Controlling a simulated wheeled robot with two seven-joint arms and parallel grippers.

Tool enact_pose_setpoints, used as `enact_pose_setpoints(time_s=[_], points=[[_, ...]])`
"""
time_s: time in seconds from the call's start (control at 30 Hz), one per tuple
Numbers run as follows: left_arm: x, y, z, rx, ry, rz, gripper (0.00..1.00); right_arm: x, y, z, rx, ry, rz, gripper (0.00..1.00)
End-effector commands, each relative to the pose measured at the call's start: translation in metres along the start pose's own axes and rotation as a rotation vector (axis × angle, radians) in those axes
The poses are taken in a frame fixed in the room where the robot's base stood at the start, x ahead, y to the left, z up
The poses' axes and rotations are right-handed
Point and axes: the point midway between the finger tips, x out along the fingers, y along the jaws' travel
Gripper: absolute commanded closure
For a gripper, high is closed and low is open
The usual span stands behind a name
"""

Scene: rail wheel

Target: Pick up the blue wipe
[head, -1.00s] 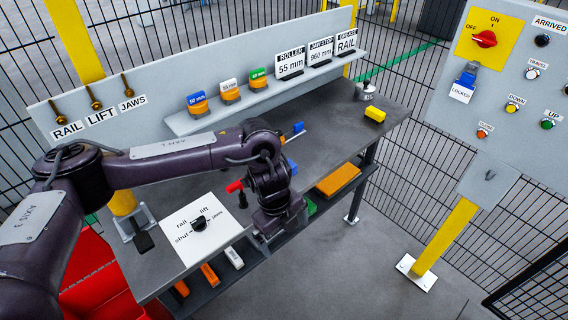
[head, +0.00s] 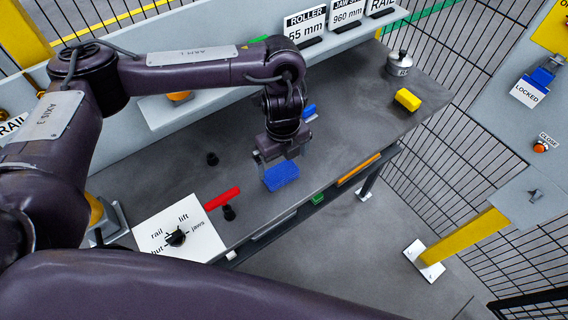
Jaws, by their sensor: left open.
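The blue wipe (head: 281,176) is a small ribbed blue block near the front edge of the grey bench top. My left gripper (head: 270,162) points down right over it, with one finger showing at the wipe's left side. The jaws are open. The other finger is not clear, and I cannot tell whether the gripper touches the wipe. My right gripper is out of view.
A red handle (head: 222,198) and black knobs lie left of the wipe, by the white switch plate (head: 158,243). A blue item (head: 309,112) sits behind my gripper. A yellow block (head: 407,99) and a metal weight (head: 399,64) stand at the right.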

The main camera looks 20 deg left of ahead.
Motion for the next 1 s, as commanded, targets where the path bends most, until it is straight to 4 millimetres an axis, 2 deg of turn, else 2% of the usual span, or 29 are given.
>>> enact_pose_setpoints(time_s=[0.2, 0.3, 0.4, 0.5, 0.63, 0.83, 1.0], points=[[0.021, 0.001, 0.002, -0.004, 0.003, 0.003, 0.0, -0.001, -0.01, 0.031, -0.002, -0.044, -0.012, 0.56], [0.034, 0.001, 0.005, -0.005, 0.005, 0.004, 0.0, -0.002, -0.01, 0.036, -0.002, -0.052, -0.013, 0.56], [0.048, 0.001, 0.007, -0.004, 0.005, 0.003, 0.0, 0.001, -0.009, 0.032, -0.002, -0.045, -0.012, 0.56], [0.058, 0.001, 0.007, -0.003, 0.004, 0.001, 0.0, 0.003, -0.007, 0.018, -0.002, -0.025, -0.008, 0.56], [0.062, 0.0, 0.007, -0.002, 0.002, 0.0, 0.0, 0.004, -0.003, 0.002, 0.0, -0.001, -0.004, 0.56], [0.062, 0.0, 0.008, -0.001, 0.001, -0.001, 0.0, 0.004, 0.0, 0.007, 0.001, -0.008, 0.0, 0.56], [0.062, 0.0, 0.008, -0.001, 0.001, -0.001, 0.22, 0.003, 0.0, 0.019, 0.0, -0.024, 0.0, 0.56]])
